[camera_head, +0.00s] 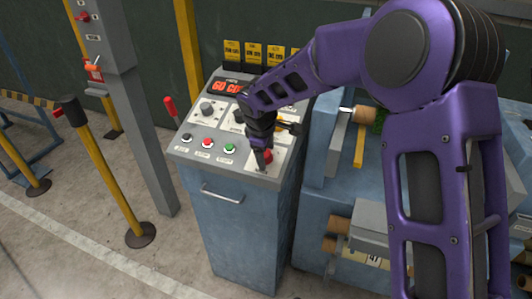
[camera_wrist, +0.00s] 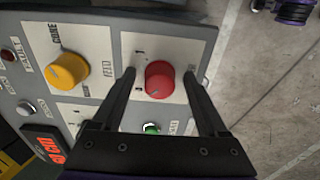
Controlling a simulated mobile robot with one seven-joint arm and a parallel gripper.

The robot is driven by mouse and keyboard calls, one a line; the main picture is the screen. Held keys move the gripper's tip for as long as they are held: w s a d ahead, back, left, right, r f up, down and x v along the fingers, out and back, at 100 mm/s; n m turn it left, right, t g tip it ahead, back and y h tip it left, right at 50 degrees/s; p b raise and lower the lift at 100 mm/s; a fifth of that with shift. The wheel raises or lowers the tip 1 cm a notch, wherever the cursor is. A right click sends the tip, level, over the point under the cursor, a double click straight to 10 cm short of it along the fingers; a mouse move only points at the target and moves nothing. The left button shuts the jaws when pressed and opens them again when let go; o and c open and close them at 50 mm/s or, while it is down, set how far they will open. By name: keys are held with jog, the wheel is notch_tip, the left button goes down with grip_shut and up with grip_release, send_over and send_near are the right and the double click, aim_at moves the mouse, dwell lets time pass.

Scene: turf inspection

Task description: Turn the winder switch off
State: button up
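A red rotary knob (camera_wrist: 159,78) sits on a white plate on the console; its label is too small to read, so I cannot confirm that it is the winder switch. In the head view the red knob (camera_head: 267,156) is at the console's right front, partly hidden by my gripper (camera_head: 263,158). In the wrist view my gripper (camera_wrist: 160,75) is open, with one finger to each side of the knob and gaps between. I cannot tell how deep the fingertips reach around it. The knob's set position is unclear.
The blue console (camera_head: 240,225) also carries a yellow knob (camera_wrist: 67,70), a green button (camera_wrist: 152,128), a red button (camera_head: 207,143) and a red display (camera_wrist: 43,149). A red-handled lever (camera_head: 170,108) stands at its left edge. A yellow post (camera_head: 110,180) stands left on the floor.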

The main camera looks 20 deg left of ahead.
jog(key=shift+r, duration=0.1)
jog(key=v, duration=1.7)
jog(key=shift+s, duration=0.1)
